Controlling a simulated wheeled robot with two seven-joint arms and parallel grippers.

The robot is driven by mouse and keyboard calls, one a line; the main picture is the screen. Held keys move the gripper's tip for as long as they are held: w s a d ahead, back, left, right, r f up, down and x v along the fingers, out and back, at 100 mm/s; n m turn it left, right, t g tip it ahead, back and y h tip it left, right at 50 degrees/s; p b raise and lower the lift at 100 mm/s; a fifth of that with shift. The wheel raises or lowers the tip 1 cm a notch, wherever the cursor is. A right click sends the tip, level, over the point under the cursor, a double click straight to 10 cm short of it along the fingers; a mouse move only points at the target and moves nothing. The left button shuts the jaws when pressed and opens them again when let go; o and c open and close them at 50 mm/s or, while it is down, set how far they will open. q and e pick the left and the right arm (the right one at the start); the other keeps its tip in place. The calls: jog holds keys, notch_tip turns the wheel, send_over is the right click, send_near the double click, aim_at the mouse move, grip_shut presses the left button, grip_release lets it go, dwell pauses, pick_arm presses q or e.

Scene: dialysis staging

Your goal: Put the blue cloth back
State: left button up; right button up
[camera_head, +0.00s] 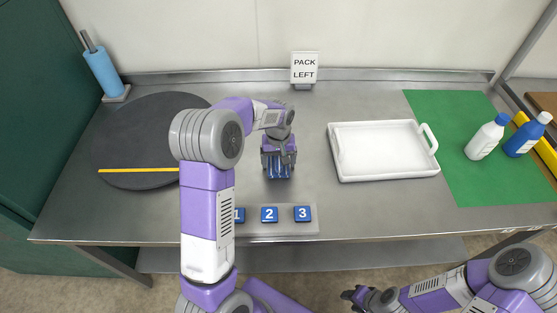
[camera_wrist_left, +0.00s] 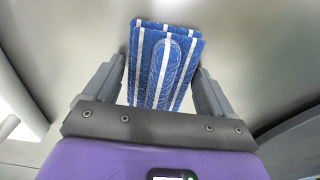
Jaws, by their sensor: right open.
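The blue cloth with white stripes (camera_head: 279,170) is folded and shows below my left gripper (camera_head: 278,162), over the bare steel between the black disc and the white tray. In the left wrist view the cloth (camera_wrist_left: 165,65) lies between the two fingers of my left gripper (camera_wrist_left: 160,75), its sides close to both fingers. I cannot tell whether the fingers press on it, or whether it rests on the table. My right gripper (camera_head: 362,297) is open and empty, in front of the table's front edge at the bottom.
A black disc with a yellow line (camera_head: 130,140) is at the left. A white tray (camera_head: 345,176) stands right of centre, beside a green mat (camera_head: 470,190) with two bottles. A numbered strip (camera_head: 275,228) lies in front. A "PACK LEFT" sign (camera_head: 305,68) and a blue roll (camera_head: 102,72) stand behind.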

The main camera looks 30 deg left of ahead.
aim_at(278, 158)
pick_arm(q)
jog(key=shift+o, duration=0.9)
notch_tip(278, 158, up, 11)
jog(key=p, duration=0.3)
jog(key=shift+r, duration=0.1)
jog(key=shift+r+p, duration=0.3)
jog(key=shift+r, duration=0.3)
